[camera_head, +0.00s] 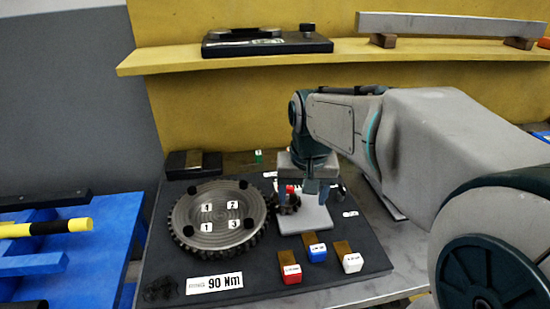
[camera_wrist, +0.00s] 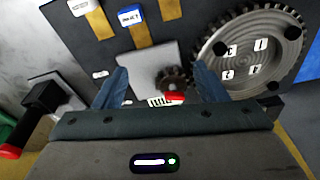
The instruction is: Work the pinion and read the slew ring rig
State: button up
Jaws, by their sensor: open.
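The toothed slew ring (camera_head: 257,217) lies flat on the dark rig board (camera_head: 240,278), with several black knobs and number tags 1, 2, 1, 3 on it. The small dark pinion (camera_head: 291,203) sits at its right, beside a pale grey plate (camera_head: 313,221); whether their teeth mesh is unclear. In the wrist view the pinion (camera_wrist: 171,78) lies between the spread fingers, right of centre, with a red piece (camera_wrist: 176,97) by it. My gripper (camera_head: 304,201) points down above the plate, open and empty; its blue fingers show in the wrist view (camera_wrist: 160,88). It partly hides the pinion in the head view.
A "90 Nm" label (camera_head: 214,283) lies in front of the ring. A yellow shelf (camera_head: 180,65) runs behind. A blue rack (camera_head: 50,264) stands at left.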

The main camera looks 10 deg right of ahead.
jog(key=w+r+m+g+p, duration=0.2)
jog(key=w+r+m+p, duration=0.1)
jog(key=w, duration=1.3)
notch_tip(320, 180, down, 14)
jog(key=shift+w+d+r+p, duration=0.1)
jog(key=shift+r+p, duration=0.05)
jog(key=shift+p, duration=0.15)
